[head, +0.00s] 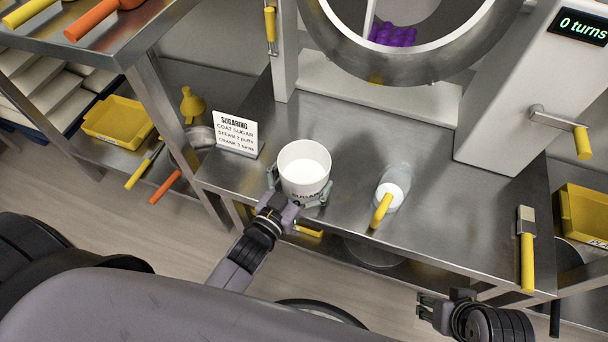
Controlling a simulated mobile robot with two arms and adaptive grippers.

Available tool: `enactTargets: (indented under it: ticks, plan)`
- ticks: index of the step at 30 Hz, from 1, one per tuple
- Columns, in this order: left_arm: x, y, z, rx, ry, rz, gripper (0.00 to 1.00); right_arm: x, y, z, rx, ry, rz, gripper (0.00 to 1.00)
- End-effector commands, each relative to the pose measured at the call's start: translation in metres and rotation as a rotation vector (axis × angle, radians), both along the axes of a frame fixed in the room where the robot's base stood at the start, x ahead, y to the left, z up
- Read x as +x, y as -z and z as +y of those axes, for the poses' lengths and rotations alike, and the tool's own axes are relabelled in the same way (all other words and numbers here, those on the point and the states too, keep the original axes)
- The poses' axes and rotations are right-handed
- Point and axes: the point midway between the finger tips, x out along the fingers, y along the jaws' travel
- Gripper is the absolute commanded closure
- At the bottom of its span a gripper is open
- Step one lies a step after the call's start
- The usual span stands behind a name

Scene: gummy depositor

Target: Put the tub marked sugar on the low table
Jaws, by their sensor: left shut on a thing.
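The white tub marked sugar (305,162) is upright at the front edge of the steel bench, with white contents inside. My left gripper (299,196) is shut on the tub, its fingers on either side of the lower wall. Whether the tub touches the bench top cannot be told. My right gripper (438,308) is empty at the lower right, in front of the bench; its fingers look apart. Which surface is the low table is not clear in this view.
A sugaring card (236,134) stands to the left. The drum machine (400,70) is behind. A brush (527,250) lies at the right front edge. Bench space beside the bottle is clear.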

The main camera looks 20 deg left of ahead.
Motion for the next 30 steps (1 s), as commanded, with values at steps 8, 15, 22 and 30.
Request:
enactTargets:
  ticks: [8, 15, 22, 30]
  plan:
    - [0.0, 0.003, 0.0, 0.0, 0.0, 0.001, 0.07, 0.0, 0.002, 0.0, 0.0, 0.0, 0.001, 0.6]
    - [0.0, 0.002, 0.0, 0.0, 0.0, 0.001, 0.0, 0.0, 0.001, 0.0, 0.0, 0.0, 0.001, 0.6]
    - [0.0, 0.0, 0.0, 0.0, 0.0, 0.0, 0.0, 0.0, 0.0, 0.0, 0.0, 0.0, 0.001, 0.6]
    - [-0.035, -0.003, 0.008, 0.0, -0.001, 0.005, 0.0, 0.0, -0.007, 0.0, 0.0, -0.001, 0.0, 0.6]
